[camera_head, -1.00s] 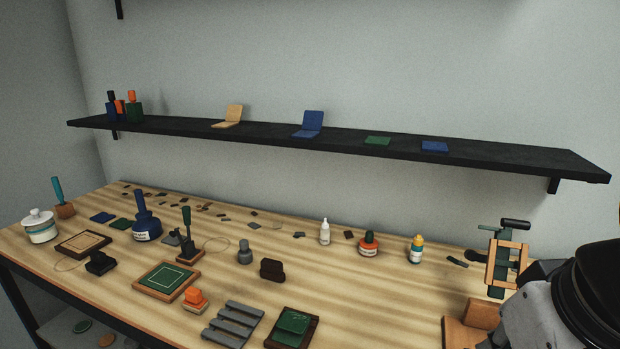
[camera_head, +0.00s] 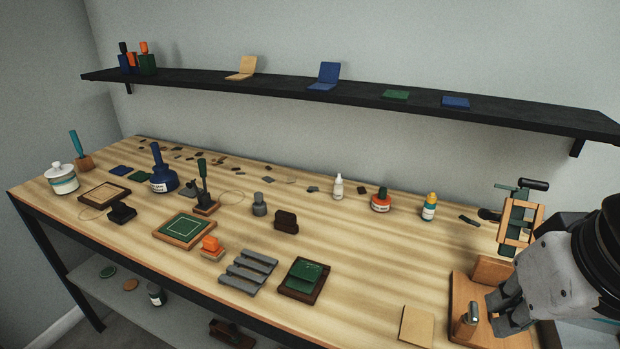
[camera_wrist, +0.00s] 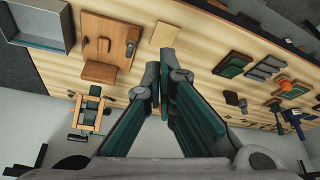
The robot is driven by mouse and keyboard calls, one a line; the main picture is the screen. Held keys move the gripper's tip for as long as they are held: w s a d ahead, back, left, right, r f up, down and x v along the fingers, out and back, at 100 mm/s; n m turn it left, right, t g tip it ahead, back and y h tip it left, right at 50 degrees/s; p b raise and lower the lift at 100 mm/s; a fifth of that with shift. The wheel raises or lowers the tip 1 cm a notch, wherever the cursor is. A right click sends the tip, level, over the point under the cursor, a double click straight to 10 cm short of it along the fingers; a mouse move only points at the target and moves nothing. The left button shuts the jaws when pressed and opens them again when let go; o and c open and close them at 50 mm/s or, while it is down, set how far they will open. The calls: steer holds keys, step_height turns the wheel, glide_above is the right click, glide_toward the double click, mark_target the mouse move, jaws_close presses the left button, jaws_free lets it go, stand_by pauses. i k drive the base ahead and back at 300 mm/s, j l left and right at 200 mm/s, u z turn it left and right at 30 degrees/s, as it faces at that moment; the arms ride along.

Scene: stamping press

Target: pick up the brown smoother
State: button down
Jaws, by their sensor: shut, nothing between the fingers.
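A small dark brown block (camera_head: 286,220), seemingly the brown smoother, sits on the wooden bench right of a grey knobbed piece. It also shows small in the wrist view (camera_wrist: 231,98), right of my fingers. My gripper (camera_head: 497,312) is at the right end of the bench, above a wooden stand and well apart from the block. In the wrist view my gripper (camera_wrist: 160,78) has its green-padded fingers brought together with nothing between them.
A grey rack (camera_head: 248,271) and a green pad on a dark tray (camera_head: 303,278) lie in front of the block. An orange stamp (camera_head: 211,247) is to its left. A wooden stand (camera_head: 467,300) is near my gripper. Bare bench lies between.

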mark_target(285, 221)
steer(key=i+j+z, duration=0.15)
steer(key=j, duration=0.55)
steer(key=i+j+z, duration=0.2)
steer(key=j, duration=0.5)
steer(key=i+j+z, duration=0.15)
steer(key=j, duration=0.55)
steer(key=j+z, duration=0.15)
steer(key=j, duration=0.55)
